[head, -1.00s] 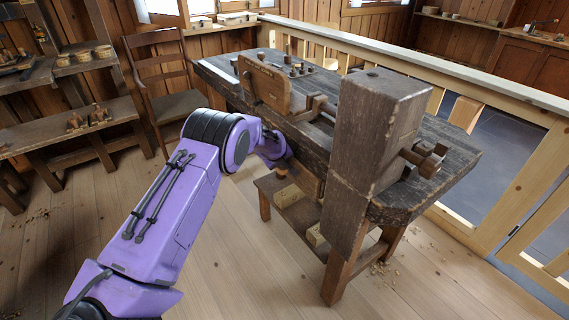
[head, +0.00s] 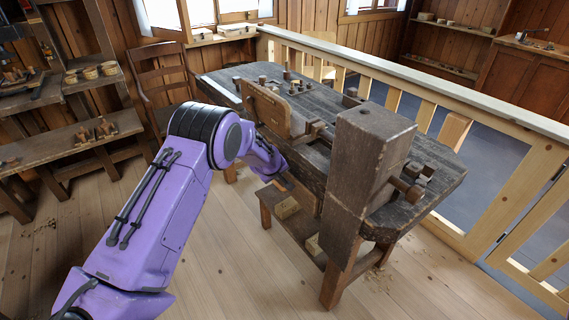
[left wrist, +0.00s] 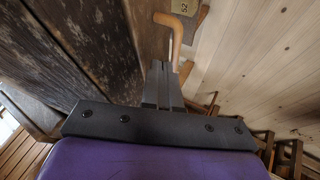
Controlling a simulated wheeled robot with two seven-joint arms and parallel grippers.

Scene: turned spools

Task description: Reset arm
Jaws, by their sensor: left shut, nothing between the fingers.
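My purple left arm comes in from the left in the head view and bends toward the near side of the dark workbench (head: 320,100). The fingers are close to the bench's weathered wood (left wrist: 80,45). A bent orange-brown rod (left wrist: 176,30) shows just beyond the fingertips; I cannot tell whether they touch. My right gripper is in neither view.
A thick wooden post (head: 365,160) rises at the bench's near end. A low stool-like shelf (head: 285,205) with wood blocks stands below. A chair (head: 163,85) and side benches are at left, a pale railing (head: 400,85) behind.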

